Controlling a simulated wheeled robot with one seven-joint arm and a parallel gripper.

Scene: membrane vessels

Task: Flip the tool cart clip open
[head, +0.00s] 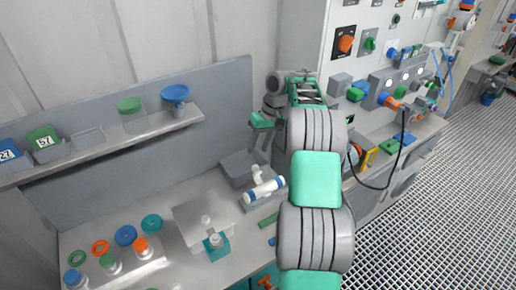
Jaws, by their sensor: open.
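My arm rises through the middle of the head view and covers part of the bench and the panel behind it. My gripper (262,121) is at the arm's far end, open, in front of the grey back wall and above the bench. I see nothing held in it. I cannot pick out the tool cart clip with certainty. A small orange fitting (265,283) shows on a teal front at the bottom edge, partly cut off; I cannot tell if it is the clip. My gripper is well apart from it.
A white and blue cylinder (264,190) lies on the bench below my gripper. A shelf (160,124) with containers runs along the left. Rings and capped jars stand at lower left. A control panel (375,35) and a hanging black cable (385,186) are at right; grated floor (450,200) is clear.

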